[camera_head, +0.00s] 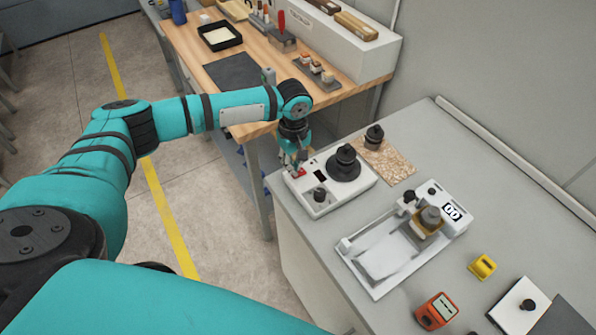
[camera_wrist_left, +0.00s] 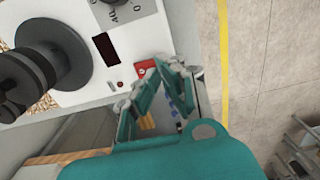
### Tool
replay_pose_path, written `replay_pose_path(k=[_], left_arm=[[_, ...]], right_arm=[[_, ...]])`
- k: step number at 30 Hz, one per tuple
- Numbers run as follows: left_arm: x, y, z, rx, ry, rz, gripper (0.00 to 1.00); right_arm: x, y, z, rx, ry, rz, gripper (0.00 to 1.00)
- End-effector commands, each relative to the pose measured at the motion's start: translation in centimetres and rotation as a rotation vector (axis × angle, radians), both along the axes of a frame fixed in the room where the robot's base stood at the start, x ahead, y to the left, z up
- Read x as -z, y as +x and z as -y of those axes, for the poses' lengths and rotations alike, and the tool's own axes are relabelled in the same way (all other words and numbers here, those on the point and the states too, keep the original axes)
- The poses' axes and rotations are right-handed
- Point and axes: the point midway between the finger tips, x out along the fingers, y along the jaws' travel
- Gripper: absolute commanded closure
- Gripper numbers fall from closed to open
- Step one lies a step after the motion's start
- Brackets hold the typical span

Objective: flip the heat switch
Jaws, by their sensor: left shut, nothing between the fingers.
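A white hot-plate unit (camera_head: 324,199) sits at the near-left corner of the grey bench. It carries a dark round plate with stacked black weights (camera_head: 345,164), a knob (camera_head: 319,195) and a small dark display. The red switch (camera_head: 298,173) is at the unit's left corner; in the left wrist view the red switch (camera_wrist_left: 145,67) lies partly behind my fingers. My left gripper (camera_head: 296,162) is shut and empty, pointing down right at the switch. Whether the fingertips touch it, I cannot tell. My right gripper is not in view.
A white coater (camera_head: 372,289) with a tray stands in front of the unit. An orange meter (camera_head: 436,311) and a yellow block (camera_head: 482,267) lie farther right. A speckled board (camera_head: 398,166) with a black weight is behind. A wooden table (camera_head: 190,42) stands at the left.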

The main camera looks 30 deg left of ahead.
Motion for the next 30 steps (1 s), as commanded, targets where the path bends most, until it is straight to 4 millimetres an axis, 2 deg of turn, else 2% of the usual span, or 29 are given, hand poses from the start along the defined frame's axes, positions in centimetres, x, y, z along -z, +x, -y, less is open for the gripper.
replay_pose_path(k=[30], left_arm=[[1.6, 0.0, 0.0, 0.001, -0.001, 0.001, 1.00]], right_arm=[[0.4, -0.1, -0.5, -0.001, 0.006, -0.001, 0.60]])
